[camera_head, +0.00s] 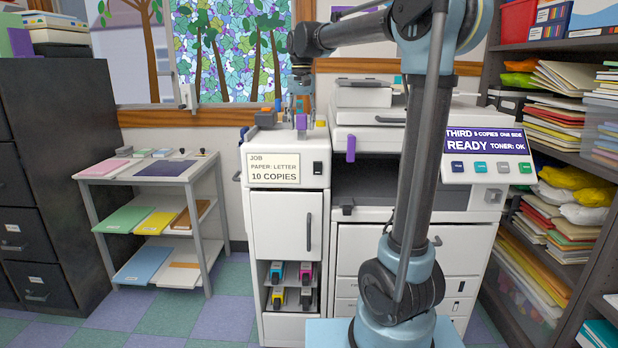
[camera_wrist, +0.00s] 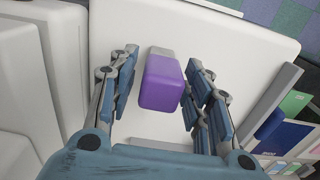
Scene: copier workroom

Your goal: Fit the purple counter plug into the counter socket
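A purple block that looks like the counter plug (camera_wrist: 163,84) stands on the white cabinet top, with a pale grey part (camera_wrist: 160,52) at its far end in the wrist view. In the head view, a purple piece (camera_head: 301,122) shows just below my gripper (camera_head: 301,106). My gripper is open in the wrist view (camera_wrist: 163,80), its fingers on both sides of the purple block. A gap shows on the left; the right finger is close, and contact is unclear. Another purple piece (camera_head: 350,148) is at the copier's left side. I cannot clearly identify the counter socket.
A paper table (camera_head: 150,170) is to the left, shelves (camera_head: 575,150) to the right.

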